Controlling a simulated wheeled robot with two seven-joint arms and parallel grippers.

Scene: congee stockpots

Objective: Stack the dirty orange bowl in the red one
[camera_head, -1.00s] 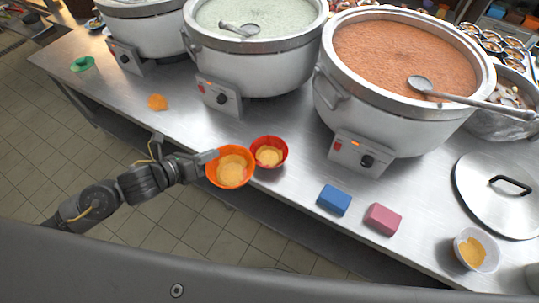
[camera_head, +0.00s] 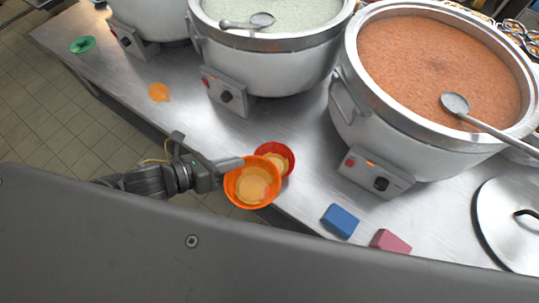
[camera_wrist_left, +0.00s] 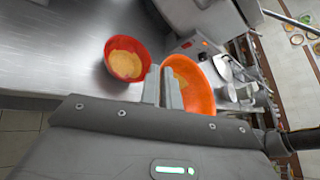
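The orange bowl (camera_head: 245,190), with yellowish residue inside, is held at its left rim by my left gripper (camera_head: 232,163). In the head view it overlaps the front of the red bowl (camera_head: 289,157). In the left wrist view the two fingers (camera_wrist_left: 162,88) are closed at the near wall of the orange bowl (camera_wrist_left: 199,84). The red bowl (camera_wrist_left: 147,58) stands on the steel counter to the left of it there, with similar residue inside. The orange bowl is beside the red one, not inside it. My right gripper is out of view.
Large pots, one of green-white congee (camera_head: 285,12) and one of orange-brown congee (camera_head: 430,65), stand behind the bowls. A blue block (camera_head: 340,221) and a pink block (camera_head: 390,242) lie to the right. An orange spill (camera_head: 159,92) marks the counter (camera_head: 205,125) at left.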

